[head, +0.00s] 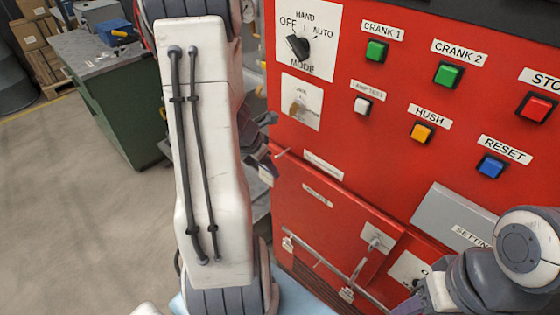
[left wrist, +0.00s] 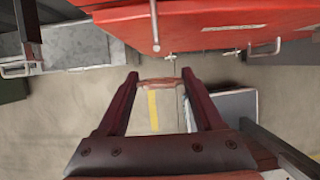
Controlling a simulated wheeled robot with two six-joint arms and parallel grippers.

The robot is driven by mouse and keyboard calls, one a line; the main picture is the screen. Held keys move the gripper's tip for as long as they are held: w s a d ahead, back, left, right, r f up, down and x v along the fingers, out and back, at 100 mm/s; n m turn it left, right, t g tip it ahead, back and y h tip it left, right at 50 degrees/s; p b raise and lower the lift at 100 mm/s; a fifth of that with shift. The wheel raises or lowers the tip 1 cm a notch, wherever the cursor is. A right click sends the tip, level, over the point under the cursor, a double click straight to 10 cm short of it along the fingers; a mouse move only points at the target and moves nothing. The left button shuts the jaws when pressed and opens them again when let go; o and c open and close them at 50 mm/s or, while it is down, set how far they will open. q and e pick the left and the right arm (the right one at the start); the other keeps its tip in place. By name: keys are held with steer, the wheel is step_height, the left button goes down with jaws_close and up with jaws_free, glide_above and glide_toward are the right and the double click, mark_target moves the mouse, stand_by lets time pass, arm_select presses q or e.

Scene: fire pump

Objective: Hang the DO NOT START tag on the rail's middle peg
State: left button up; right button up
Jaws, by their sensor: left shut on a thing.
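My left gripper (head: 264,166) is partly hidden behind my own white arm link in the head view, close in front of the red cabinet. In the left wrist view its fingers (left wrist: 159,78) stand apart with a thin reddish-brown piece (left wrist: 158,82) between their tips. This piece is seen nearly edge-on; I cannot read any lettering on it. Which one is the middle peg I cannot tell. My right gripper (head: 418,303) is at the bottom right, mostly cut off.
The red cabinet (head: 330,150) carries a mode switch (head: 298,46), coloured buttons and a grey box (head: 455,220). A green bench (head: 115,105) stands at the back left. Floor on the left (head: 60,200) is clear.

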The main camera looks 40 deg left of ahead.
mark_target(278, 156)
arm_select(q)
steer(key=w, duration=0.1)
steer(key=w+p, duration=0.1)
steer(key=w, duration=0.3)
steer(key=shift+d+p, duration=0.25)
steer(key=shift+p, duration=0.05)
steer(key=shift+w+f, duration=0.3)
steer(key=shift+w, duration=0.05)
steer(key=shift+f+b, duration=0.3)
steer(key=o, duration=1.3)
steer(key=shift+r, duration=0.1)
